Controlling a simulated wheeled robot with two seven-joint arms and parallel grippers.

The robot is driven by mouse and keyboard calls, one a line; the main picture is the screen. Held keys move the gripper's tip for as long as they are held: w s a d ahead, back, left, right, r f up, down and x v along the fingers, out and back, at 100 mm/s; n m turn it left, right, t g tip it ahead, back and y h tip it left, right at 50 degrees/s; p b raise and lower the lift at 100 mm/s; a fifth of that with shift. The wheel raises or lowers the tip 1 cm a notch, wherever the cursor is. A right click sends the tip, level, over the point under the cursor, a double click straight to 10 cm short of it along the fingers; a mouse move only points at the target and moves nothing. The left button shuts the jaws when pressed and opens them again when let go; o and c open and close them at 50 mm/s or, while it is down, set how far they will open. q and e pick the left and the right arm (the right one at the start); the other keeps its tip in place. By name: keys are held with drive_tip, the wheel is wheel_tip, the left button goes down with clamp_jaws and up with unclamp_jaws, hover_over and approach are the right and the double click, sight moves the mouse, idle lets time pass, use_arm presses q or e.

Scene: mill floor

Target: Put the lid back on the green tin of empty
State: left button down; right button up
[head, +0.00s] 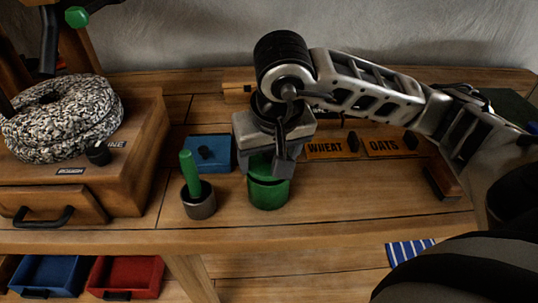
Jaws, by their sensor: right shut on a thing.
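The green tin (268,194) stands upright on the bench, with a dark band around its upper part. My right gripper (272,160) is directly over it, pointing down, shut on a green piece that looks like the lid (260,163). The lid is at the tin's mouth, partly hidden by the gripper's fingers. I cannot tell whether it rests on the rim or hangs just above it. My left gripper is not in view.
Left of the tin stand a metal cup (200,207) with a green handle in it and a blue box (223,143). WHEAT (325,149) and OATS (384,147) plates lie right.

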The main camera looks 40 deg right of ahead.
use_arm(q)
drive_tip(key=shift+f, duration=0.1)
use_arm(e)
drive_tip(key=o, duration=1.2)
drive_tip(key=shift+c, duration=0.2)
drive_tip(key=shift+r+p, duration=1.45)
drive_tip(key=shift+r, duration=1.1)
drive_tip(key=shift+r+p, duration=0.55)
drive_tip(key=shift+r, duration=0.45)
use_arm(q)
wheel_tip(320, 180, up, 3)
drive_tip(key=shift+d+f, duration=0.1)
